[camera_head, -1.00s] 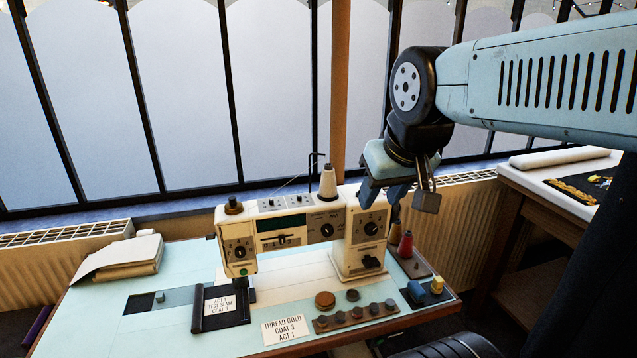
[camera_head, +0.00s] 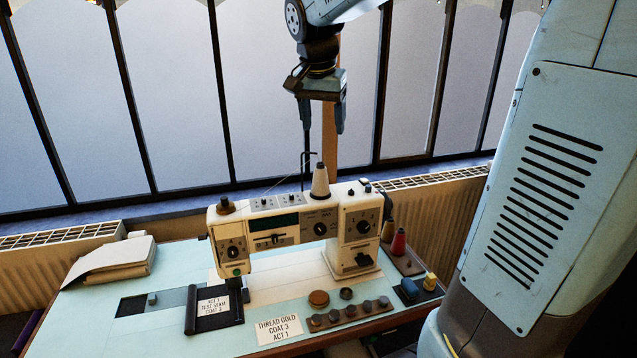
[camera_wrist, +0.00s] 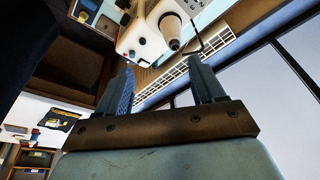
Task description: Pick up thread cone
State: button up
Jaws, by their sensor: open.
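A white thread cone (camera_head: 320,181) stands upright on top of the sewing machine (camera_head: 290,225), on a spindle with a dark tip. It also shows in the wrist view (camera_wrist: 170,25), ahead of the fingers. A red cone (camera_head: 398,242) and a tan cone (camera_head: 388,231) stand on a brown tray behind the machine's right end. My gripper (camera_head: 322,130) hangs fingers-down above the white cone, open and empty, apart from it. Its two spread fingers also show in the wrist view (camera_wrist: 166,85).
A dark bent thread-guide rod (camera_head: 304,172) stands just left of the white cone, with a thread running left. Buttons, printed cards and a strip of knobs lie on the table (camera_head: 155,275). A cloth stack (camera_head: 112,258) is at left. Windows and a radiator stand behind.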

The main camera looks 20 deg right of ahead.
aim_at(320, 163)
jog(key=shift+m, duration=0.8)
jog(key=w+x, duration=0.1)
jog(key=x, duration=0.4)
jog(key=w+x, duration=0.1)
jog(key=x, duration=0.4)
jog(key=w+x, duration=0.1)
jog(key=x, duration=0.4)
jog(key=shift+w+a+r, duration=0.25)
jog(key=shift+a+r, duration=0.05)
jog(key=shift+r, duration=0.05)
jog(key=c, duration=1.1)
jog(key=shift+c, duration=0.2)
jog(key=shift+r, duration=0.1)
notch_tip(320, 163, up, 10)
jog(key=shift+f, duration=0.1)
